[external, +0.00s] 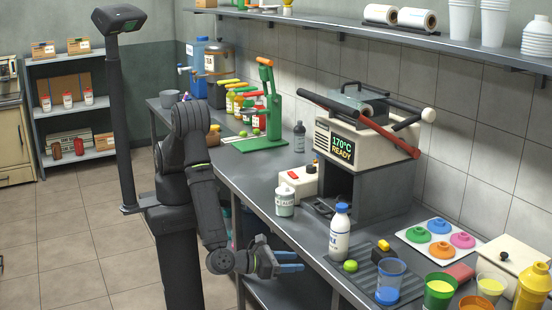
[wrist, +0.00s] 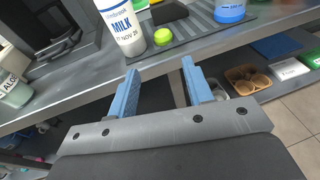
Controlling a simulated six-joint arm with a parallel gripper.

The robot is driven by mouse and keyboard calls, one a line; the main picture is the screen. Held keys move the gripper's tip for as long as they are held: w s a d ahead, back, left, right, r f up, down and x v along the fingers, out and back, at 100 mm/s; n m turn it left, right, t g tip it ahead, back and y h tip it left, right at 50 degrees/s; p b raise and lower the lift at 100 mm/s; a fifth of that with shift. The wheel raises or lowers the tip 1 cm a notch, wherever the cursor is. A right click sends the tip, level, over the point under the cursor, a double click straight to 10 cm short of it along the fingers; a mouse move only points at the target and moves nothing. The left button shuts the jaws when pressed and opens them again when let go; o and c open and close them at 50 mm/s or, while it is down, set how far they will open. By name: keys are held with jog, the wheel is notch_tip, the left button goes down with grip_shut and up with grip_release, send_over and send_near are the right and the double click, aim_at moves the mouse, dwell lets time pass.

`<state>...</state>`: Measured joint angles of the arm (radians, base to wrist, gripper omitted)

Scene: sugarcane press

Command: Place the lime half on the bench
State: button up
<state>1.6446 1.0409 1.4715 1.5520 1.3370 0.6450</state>
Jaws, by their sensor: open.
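A small green lime piece (external: 350,265), which looks like the lime half, rests at the near left edge of the dark ribbed mat on the bench (external: 270,190). In the wrist view the lime piece (wrist: 163,36) shows yellow-green beside the milk bottle (wrist: 122,27). I cannot tell its cut face for sure. My gripper (external: 291,261) is open, with nothing between its blue fingers. It is in front of the bench's front edge, to the left of the lime in the external view. In the wrist view the lime lies beyond the gap between the fingertips (wrist: 160,70).
The milk bottle (external: 340,232) stands close to the lime. A blue-based cup (external: 389,282) and a yellow-and-black item (external: 384,247) are on the ribbed mat (external: 366,277). A lower shelf (wrist: 260,88) holds trays.

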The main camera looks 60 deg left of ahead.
notch_tip(320, 180, down, 2)
send_near(346, 264)
jog(key=x, duration=0.3)
jog(key=shift+w+d+f, duration=0.1)
jog(key=shift+w+f, duration=0.2)
jog(key=shift+f, duration=0.05)
jog(key=shift+x, duration=2.75)
jog(key=shift+r, duration=0.15)
jog(key=c, duration=0.7)
jog(key=shift+r, duration=0.1)
